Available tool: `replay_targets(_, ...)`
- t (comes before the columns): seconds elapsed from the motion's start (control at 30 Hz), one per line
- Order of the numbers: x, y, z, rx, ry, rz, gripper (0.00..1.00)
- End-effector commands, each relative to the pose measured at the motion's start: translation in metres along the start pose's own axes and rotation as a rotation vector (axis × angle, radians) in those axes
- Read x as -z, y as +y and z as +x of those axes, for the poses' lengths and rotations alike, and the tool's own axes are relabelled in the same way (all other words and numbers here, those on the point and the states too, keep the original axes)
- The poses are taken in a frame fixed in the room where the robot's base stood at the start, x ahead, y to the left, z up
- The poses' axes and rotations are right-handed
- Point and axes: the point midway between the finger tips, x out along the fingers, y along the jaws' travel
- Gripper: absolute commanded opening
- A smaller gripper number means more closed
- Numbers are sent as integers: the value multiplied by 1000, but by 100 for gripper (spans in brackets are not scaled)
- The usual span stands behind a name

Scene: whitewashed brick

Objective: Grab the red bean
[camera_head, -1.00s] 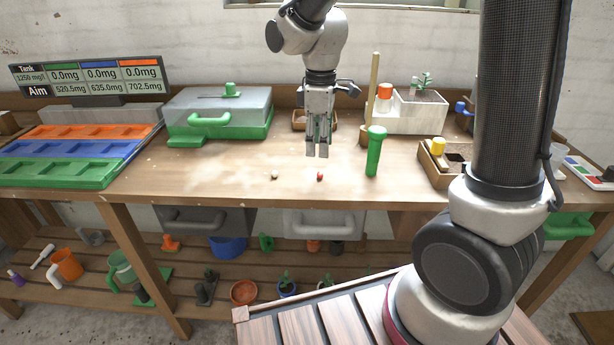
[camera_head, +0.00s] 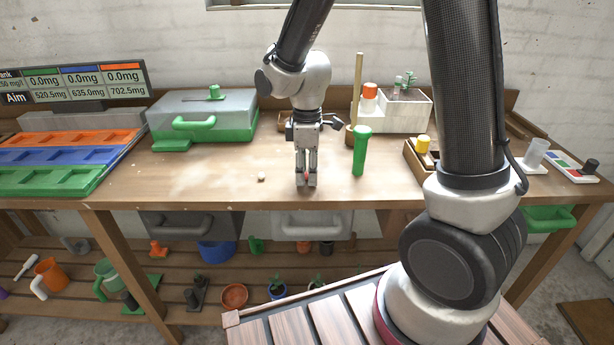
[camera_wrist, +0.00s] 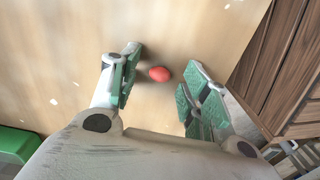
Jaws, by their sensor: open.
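The red bean (camera_wrist: 160,74) lies on the wooden bench top in the wrist view, between and slightly beyond the two green-padded fingertips. My gripper (camera_wrist: 158,88) is open and empty, with a finger on each side of the bean and a gap to both. In the head view my gripper (camera_head: 306,184) points down, low over the bench near its front edge. The bean is hidden behind the fingers there. I cannot tell whether the fingertips touch the bench.
A pale bean (camera_head: 261,178) lies left of my gripper. A green cylinder (camera_head: 361,151) stands to the right, near a white planter box (camera_head: 408,117). A green case with a clear lid (camera_head: 203,122) and coloured trays (camera_head: 62,160) stand further left. The bench top (camera_head: 215,185) around the pale bean is mostly clear.

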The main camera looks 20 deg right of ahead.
Motion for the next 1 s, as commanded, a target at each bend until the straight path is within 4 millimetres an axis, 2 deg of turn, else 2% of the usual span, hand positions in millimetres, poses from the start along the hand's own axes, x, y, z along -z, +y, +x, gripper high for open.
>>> replay_targets(0.03,0,0,0,0,0,0,41)
replay_targets(0.2,0,0,0,0,0,0,14)
replay_targets(0.23,0,0,0,0,0,0,12)
replay_targets(0.53,0,0,-1,0,0,0,12)
replay_targets(0.63,1,1,-7,-3,2,0,12)
replay_targets(0.77,1,1,-28,-5,5,0,12)
replay_targets(1.0,1,1,-78,-4,3,0,12)
